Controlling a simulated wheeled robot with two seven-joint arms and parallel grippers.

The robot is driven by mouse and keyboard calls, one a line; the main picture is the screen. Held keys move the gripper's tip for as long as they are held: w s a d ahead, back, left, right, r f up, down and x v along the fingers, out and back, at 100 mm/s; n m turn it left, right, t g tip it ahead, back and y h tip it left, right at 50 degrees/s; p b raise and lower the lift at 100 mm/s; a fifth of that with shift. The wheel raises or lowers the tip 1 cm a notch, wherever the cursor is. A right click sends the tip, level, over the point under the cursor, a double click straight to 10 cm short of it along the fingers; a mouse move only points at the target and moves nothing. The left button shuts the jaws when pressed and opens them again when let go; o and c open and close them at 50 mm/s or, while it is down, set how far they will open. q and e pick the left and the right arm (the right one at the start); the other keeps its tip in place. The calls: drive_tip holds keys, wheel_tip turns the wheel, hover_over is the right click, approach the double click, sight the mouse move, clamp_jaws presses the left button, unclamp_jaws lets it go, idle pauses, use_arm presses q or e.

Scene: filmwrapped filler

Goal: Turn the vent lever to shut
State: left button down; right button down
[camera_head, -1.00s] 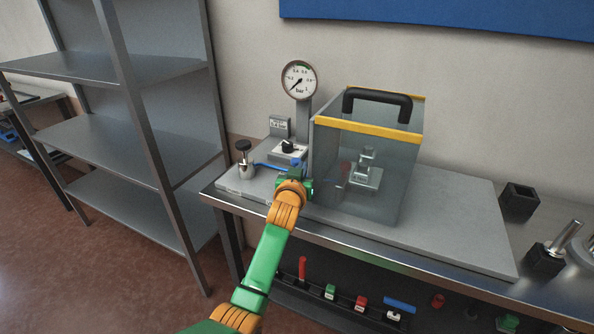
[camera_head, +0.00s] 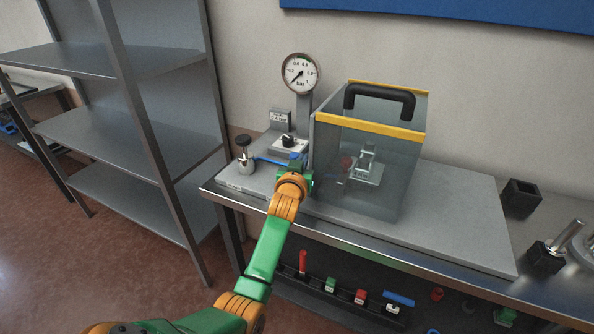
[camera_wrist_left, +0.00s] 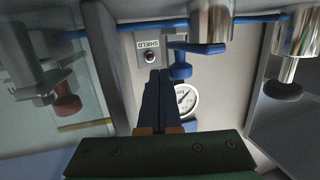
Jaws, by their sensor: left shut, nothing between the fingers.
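The vent lever (camera_wrist_left: 198,48) is blue and sits on a metal valve body (camera_wrist_left: 212,18) in the left wrist view. In the head view, blue parts by the valve (camera_head: 296,157) show just beyond my left gripper (camera_head: 302,173), which partly hides them. In the left wrist view my left gripper (camera_wrist_left: 160,74) has its fingers together and empty. The fingertips are close to the lever's blue knob end (camera_wrist_left: 180,70); I cannot tell whether they touch it. My right gripper is not in view.
A clear shield box (camera_head: 365,195) with yellow edges and a black handle stands right of the gripper. A pressure gauge (camera_head: 300,73), a black knob (camera_head: 288,140) and a black-topped metal post (camera_head: 244,152) stand nearby. Grey shelving (camera_head: 130,150) is at left.

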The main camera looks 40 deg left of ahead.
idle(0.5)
use_arm(q)
drive_tip(key=v, duration=0.7)
drive_tip(key=shift+s, duration=0.1)
